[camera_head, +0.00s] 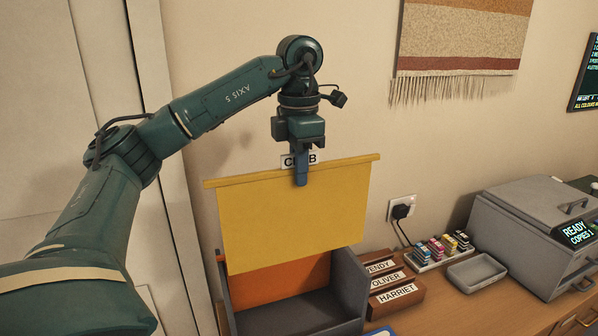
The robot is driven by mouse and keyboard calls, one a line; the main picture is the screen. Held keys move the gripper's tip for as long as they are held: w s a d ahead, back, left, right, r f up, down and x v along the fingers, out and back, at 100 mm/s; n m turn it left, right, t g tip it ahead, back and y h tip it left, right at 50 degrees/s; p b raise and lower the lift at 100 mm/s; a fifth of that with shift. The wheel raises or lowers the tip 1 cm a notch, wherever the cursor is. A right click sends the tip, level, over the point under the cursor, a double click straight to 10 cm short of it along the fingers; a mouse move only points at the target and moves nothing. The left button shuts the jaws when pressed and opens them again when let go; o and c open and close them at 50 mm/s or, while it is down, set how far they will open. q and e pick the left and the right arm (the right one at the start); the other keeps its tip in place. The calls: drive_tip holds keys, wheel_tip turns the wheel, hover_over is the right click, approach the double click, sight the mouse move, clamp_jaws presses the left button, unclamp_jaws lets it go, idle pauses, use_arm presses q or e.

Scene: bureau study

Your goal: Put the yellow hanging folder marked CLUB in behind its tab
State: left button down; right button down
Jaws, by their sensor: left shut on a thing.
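The yellow hanging folder (295,217) hangs upright in the air in the head view. Its white label (289,161) reads CLUB, partly covered by a finger. My left gripper (301,182) is shut on its top edge near the middle. Below and partly behind the folder stands a grey open-topped file box (350,284). An orange folder (282,282) shows inside the box. The folder's lower edge overlaps the box's opening in the picture; I cannot tell whether it is inside. The tabs in the box are hidden. My right gripper is not in view.
Brown wooden blocks labelled WENDY, OLIVER and HARRIET (397,299) sit right of the box. A small grey tray (475,271), a rack of coloured cartridges (437,250) and a grey copier (530,235) stand farther right. A wall socket (402,209) holds a black plug.

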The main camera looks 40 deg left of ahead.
use_arm(q)
drive_tip(key=s+d, duration=0.5)
drive_tip(key=d, duration=0.4)
drive_tip(key=s+d, duration=0.4)
drive_tip(key=d, duration=0.6)
drive_tip(key=s+d, duration=0.5)
drive_tip(key=d, duration=0.4)
drive_tip(key=shift+s+d, duration=0.2)
drive_tip(key=shift+s, duration=0.15)
idle(0.5)
drive_tip(key=shift+d, duration=0.1)
idle(0.4)
